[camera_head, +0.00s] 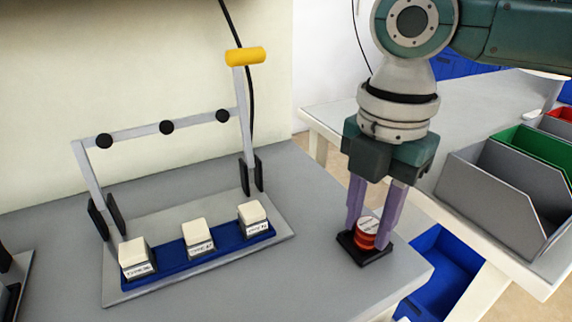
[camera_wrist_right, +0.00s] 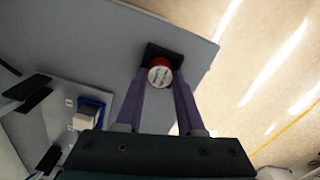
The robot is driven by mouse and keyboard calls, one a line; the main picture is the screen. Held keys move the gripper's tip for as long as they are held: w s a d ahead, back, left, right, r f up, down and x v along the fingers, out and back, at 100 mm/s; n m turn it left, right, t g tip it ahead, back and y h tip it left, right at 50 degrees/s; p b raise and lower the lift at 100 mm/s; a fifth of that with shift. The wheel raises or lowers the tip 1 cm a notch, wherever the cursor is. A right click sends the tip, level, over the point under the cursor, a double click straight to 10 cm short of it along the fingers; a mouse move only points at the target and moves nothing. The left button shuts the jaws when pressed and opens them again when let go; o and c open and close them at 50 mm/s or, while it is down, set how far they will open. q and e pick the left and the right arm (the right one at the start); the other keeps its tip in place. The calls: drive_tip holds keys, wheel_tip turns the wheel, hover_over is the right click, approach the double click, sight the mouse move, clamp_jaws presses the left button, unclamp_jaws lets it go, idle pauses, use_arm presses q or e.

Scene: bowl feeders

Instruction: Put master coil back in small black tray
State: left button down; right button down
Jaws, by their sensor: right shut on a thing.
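The master coil (camera_head: 367,234) is a red cylinder with a white labelled top. It stands upright at the small black tray (camera_head: 377,257), near the right front corner of the grey table. In the right wrist view the coil (camera_wrist_right: 160,74) shows between the fingertips, over the black tray (camera_wrist_right: 153,50). My right gripper (camera_head: 372,236) points down with its purple fingers on either side of the coil, shut on it. Whether the coil rests fully on the tray floor is hard to tell. My left gripper is not in view.
A fixture with a grey frame, a yellow handle (camera_head: 245,56) and a blue strip (camera_head: 170,265) holding several white-topped blocks stands to the left. The table edge is close right of the tray. A blue bin (camera_head: 445,262) is below; grey (camera_head: 490,185) and green bins stand at right.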

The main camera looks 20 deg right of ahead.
sight(366, 227)
drive_tip(key=c, duration=0.5)
unclamp_jaws()
drive_tip(key=shift+f, duration=0.1)
